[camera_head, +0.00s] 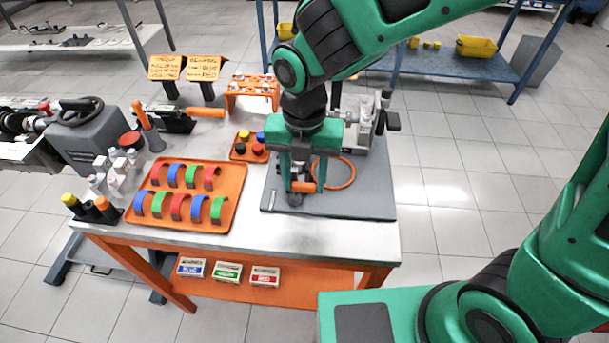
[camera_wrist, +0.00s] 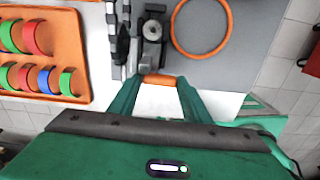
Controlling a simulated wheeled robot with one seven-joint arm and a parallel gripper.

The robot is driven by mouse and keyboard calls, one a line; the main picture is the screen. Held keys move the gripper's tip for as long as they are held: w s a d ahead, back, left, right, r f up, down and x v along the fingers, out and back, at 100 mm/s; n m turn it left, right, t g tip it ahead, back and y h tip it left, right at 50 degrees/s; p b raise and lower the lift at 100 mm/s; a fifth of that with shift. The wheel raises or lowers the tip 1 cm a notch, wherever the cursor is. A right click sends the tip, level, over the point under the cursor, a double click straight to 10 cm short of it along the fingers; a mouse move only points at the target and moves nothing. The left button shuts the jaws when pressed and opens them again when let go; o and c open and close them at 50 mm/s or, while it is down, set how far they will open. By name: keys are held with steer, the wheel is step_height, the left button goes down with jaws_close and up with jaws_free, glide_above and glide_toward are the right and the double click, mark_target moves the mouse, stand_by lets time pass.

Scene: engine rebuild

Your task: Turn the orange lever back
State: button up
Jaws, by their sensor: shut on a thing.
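The orange lever (camera_head: 303,187) shows as a short orange bar at the front of a dark fixture on the grey mat (camera_head: 340,205). In the wrist view the lever (camera_wrist: 159,80) lies across the gap between my fingertips. My gripper (camera_head: 300,180) points down over the fixture and is shut on the lever; it also shows in the wrist view (camera_wrist: 158,84). The dark metal fixture (camera_wrist: 152,35) stands just beyond the lever. My gripper and wrist hide most of the fixture in the head view.
An orange tray (camera_head: 188,163) of coloured half-rings lies left of the mat. An orange ring (camera_head: 350,174) lies on the mat right of my gripper. A grey machine (camera_head: 363,125) stands behind. Bottles (camera_head: 118,165) stand at the left. The mat's front right is clear.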

mark_target(305, 183)
steer(key=shift+w, duration=0.1)
steer(key=o, duration=1)
steer(key=shift+o, duration=0.2)
steer(key=shift+r, duration=0.1)
step_height(305, 183, up, 11)
steer(key=shift+f, duration=0.2)
